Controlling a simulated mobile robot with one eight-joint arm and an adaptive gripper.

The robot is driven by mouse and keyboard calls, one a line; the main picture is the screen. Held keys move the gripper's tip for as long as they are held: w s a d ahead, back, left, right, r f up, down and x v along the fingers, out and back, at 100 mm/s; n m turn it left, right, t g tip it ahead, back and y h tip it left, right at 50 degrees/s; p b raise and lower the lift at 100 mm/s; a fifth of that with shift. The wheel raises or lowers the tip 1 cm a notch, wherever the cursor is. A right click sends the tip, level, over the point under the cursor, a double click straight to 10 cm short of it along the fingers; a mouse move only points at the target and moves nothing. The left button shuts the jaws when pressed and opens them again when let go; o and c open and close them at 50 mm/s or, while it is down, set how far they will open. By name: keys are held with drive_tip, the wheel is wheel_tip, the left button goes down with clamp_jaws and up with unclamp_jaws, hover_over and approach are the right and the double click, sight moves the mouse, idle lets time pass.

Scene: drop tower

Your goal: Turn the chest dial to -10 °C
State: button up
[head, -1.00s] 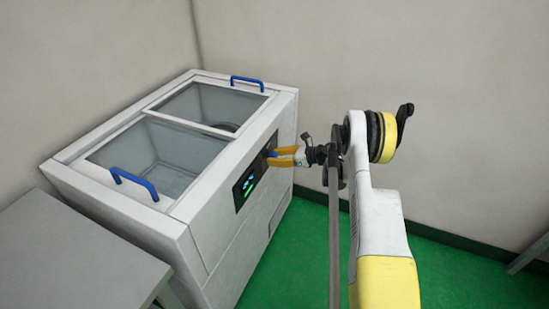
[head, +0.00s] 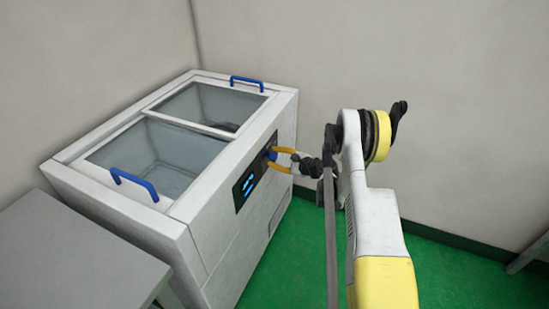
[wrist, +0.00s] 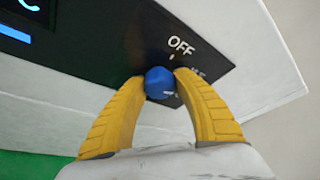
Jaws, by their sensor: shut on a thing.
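The white chest freezer (head: 215,258) stands at the left with a dark control panel (head: 259,172) on its front side. The blue dial (wrist: 159,83) sits on that panel, just below the "OFF" label and a small tick mark in the wrist view. My gripper (head: 270,154) is shut on the dial. In the wrist view its yellow fingers (wrist: 160,77) touch the dial from both sides. A lit blue display (head: 249,185) shows on the panel, but I cannot read its value. Other labels around the dial are partly hidden by a finger.
The freezer has two glass lids with blue handles (head: 134,184) on top. A grey table (head: 80,250) stands at the lower left. Pale walls close the corner behind. Green floor (head: 450,270) is open at the right.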

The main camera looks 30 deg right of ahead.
sight(269, 134)
drive_tip(key=shift+n+t+h, duration=0.3)
drive_tip(key=shift+n+t, duration=0.2)
drive_tip(key=shift+n, duration=0.4)
drive_tip(key=o, duration=1.2)
drive_tip(key=shift+c, duration=0.2)
wheel_tip(269, 134, up, 10)
drive_tip(key=shift+r, duration=0.1)
